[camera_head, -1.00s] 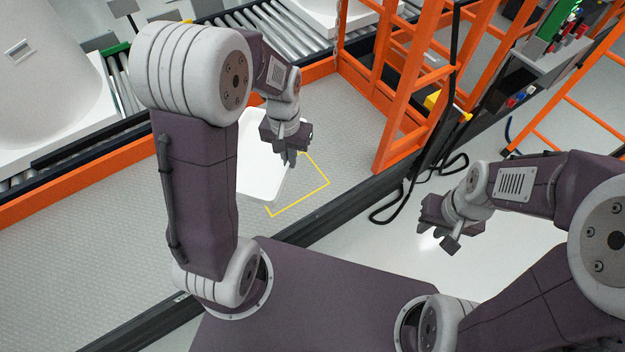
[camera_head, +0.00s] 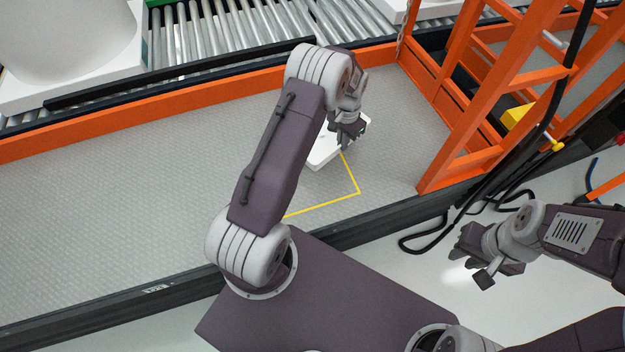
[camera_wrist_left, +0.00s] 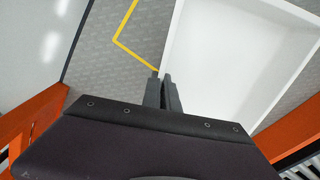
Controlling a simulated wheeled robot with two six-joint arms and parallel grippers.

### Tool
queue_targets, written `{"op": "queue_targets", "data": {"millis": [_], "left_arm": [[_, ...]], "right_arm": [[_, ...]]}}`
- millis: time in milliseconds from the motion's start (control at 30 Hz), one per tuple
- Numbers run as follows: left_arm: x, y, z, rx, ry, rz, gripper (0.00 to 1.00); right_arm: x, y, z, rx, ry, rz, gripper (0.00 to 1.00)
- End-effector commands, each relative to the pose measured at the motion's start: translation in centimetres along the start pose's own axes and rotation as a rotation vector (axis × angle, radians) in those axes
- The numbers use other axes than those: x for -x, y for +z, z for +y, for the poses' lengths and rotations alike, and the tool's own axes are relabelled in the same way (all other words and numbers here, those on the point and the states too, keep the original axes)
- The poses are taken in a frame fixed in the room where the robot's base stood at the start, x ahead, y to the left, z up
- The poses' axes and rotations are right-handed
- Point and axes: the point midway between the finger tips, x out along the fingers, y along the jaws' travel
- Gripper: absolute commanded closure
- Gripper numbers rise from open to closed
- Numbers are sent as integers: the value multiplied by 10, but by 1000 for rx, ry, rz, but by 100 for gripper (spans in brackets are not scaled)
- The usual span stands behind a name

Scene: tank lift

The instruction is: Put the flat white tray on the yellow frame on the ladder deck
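The flat white tray (camera_head: 322,152) is in the head view, partly hidden behind my left arm, over the far side of the yellow frame (camera_head: 352,178) on the grey ladder deck (camera_head: 130,200). In the left wrist view the tray (camera_wrist_left: 225,55) fills the upper right, and a corner of the yellow frame (camera_wrist_left: 122,38) lies to its left. My left gripper (camera_head: 347,140) is at the tray; its fingers (camera_wrist_left: 163,90) are close together on the tray's near left edge. I cannot tell the tray's height above the deck. My right gripper (camera_head: 473,262) is open and empty, off the deck.
An orange ladder (camera_head: 485,115) stands at the right of the deck, with a black cable (camera_head: 425,240) looping beside it. An orange rail (camera_head: 150,125) and a roller conveyor (camera_head: 230,40) run behind. The deck's left part is clear.

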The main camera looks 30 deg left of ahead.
Motion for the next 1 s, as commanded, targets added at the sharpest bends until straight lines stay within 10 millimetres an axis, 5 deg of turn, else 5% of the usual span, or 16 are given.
{"op": "queue_targets", "data": {"millis": [267,600,800,1000], "left_arm": [[-16,31,26,164,5,-18,100],[-10,88,128,80,4,-38,100],[1,88,159,-15,2,-8,100],[1,87,163,-29,2,-5,100]], "right_arm": [[-4,0,0,0,0,0,75],[-30,3,1,0,0,0,75],[-36,4,1,0,0,0,75],[-37,4,1,0,0,0,75]]}}
